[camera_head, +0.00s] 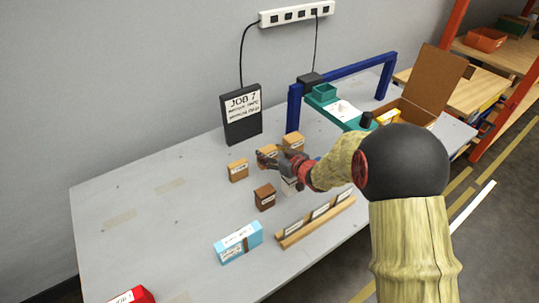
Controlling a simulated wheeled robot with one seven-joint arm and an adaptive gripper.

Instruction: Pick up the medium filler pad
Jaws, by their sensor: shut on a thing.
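Three tan labelled blocks, which look like the filler pads, stand in a slanting row on the grey table: a left pad (238,171), a middle pad (268,150) and a right pad (293,141). Their labels are too small to read, so I cannot tell the medium one by its print. My gripper (265,160) reaches in from the right and is shut on the middle pad, covering its lower part. Whether that pad is clear of the table is hidden.
A dark brown block (265,197) stands just in front of my gripper, with a white item (290,187) under my wrist. A light blue box (238,243) and a wooden label rack (315,222) lie nearer. A job sign (241,114) stands behind.

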